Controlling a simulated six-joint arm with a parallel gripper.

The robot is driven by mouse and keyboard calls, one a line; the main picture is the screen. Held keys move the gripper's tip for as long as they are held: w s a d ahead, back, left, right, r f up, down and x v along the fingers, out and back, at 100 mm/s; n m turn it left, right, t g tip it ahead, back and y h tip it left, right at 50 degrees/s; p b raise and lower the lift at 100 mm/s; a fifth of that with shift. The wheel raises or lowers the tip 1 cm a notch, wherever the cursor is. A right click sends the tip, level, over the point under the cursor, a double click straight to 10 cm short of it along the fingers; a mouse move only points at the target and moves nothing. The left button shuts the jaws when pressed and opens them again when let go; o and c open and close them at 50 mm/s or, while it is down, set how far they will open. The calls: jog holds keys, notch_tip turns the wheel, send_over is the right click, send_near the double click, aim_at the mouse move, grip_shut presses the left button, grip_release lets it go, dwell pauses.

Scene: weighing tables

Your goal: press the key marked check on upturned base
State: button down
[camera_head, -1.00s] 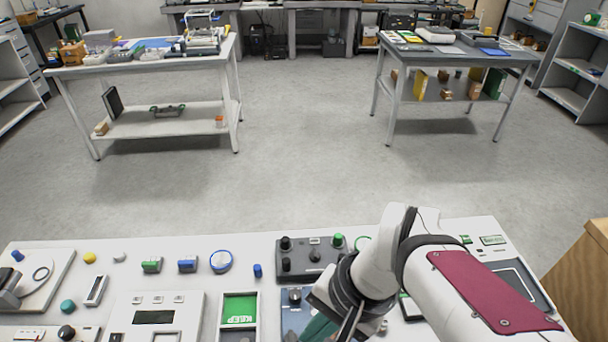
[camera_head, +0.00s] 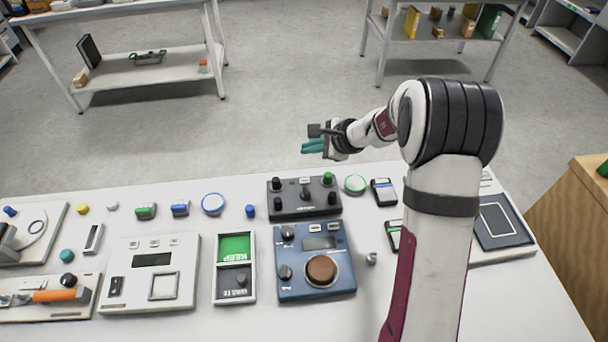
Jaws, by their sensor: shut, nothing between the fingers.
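My gripper (camera_head: 309,147) has teal fingers, is shut and empty, and points left beyond the table's far edge in the picture, above the dark box. The dark box (camera_head: 290,210) has black posts at its corners, one with a green top, and small pale keys between them; it may be the upturned base. The blue device (camera_head: 315,290) in front of it has two small pale keys, two black knobs and a brown round pad. A white device (camera_head: 125,290) at left has several small keys above a dark display. The key markings are too small to read.
A tray (camera_head: 219,290) with a green and a grey compartment stands between the white and blue devices. Small knobs, blocks and rings line the table's far side. My arm covers part of the right side. A flat dark-topped device (camera_head: 500,228) lies at the right end.

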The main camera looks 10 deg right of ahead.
aim_at(309, 182)
jog(key=shift+f, duration=0.1)
jog(key=shift+f, duration=4.25)
jog(key=shift+f, duration=0.15)
jog(key=shift+f, duration=0.3)
jog(key=shift+f, duration=0.35)
jog(key=shift+r, duration=0.8)
jog(key=shift+s+r, duration=0.1)
jog(key=shift+r, duration=2.4)
